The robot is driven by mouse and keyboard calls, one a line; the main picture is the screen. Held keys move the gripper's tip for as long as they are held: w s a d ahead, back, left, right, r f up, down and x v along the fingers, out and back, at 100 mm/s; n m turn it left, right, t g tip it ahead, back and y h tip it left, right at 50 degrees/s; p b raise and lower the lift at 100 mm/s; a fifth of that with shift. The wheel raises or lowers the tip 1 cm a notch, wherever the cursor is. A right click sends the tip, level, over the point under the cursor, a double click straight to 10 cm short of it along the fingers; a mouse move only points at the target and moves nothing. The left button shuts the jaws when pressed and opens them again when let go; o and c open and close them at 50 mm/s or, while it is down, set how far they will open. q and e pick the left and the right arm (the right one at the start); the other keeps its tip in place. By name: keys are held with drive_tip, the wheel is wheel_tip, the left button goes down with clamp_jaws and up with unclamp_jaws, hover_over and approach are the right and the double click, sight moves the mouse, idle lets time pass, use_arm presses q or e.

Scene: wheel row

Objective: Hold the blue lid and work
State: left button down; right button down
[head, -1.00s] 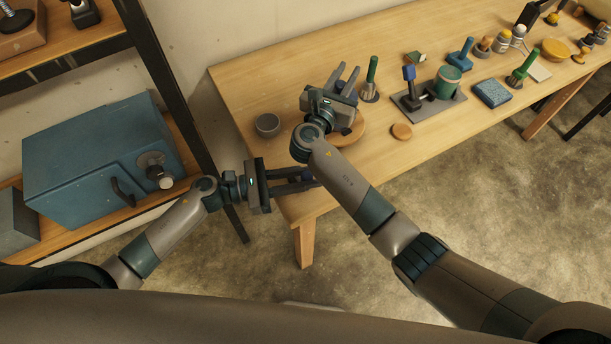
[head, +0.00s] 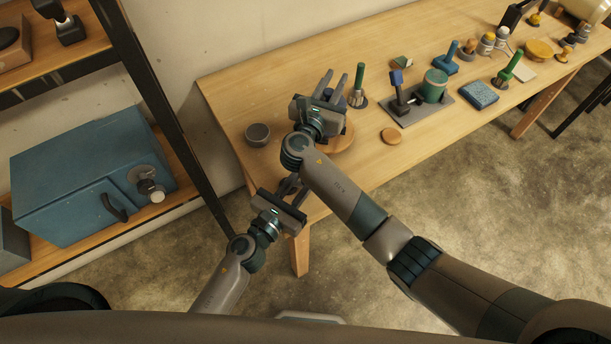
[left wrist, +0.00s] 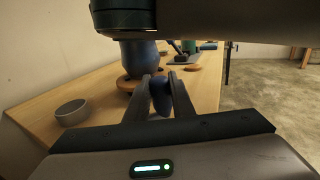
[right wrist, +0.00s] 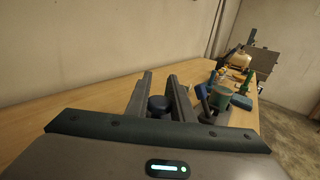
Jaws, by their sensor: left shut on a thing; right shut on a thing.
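My right gripper (head: 336,84) is over the left part of the workbench. In the right wrist view its fingers (right wrist: 160,76) are shut on a dark blue round-topped thing, apparently the blue lid (right wrist: 158,103). A blue rounded pot (left wrist: 139,57) sits on a round wooden wheel (left wrist: 128,85), below my right gripper in the left wrist view. My left gripper (head: 292,182) is at the bench's near left edge, pointing towards the wheel. In the left wrist view its fingers are shut on a blue oval thing (left wrist: 161,98), in front of the pot. Its lower part is hidden.
A grey bowl (head: 258,134) stands left of the wheel. A wooden disc (head: 391,136) and a grey tray (head: 405,118) with a green pot (head: 433,86) lie to the right. Several brushes and a blue sponge (head: 478,95) stand farther right. A shelf with a blue box (head: 85,180) is left.

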use_arm(q)
drive_tip(key=shift+w+n+t+y, duration=0.2)
drive_tip(key=shift+n+t+y, duration=0.25)
drive_tip(key=shift+y, duration=0.25)
drive_tip(key=c, duration=1.5)
unclamp_jaws()
drive_tip(key=shift+c, duration=0.2)
drive_tip(key=v, duration=1.2)
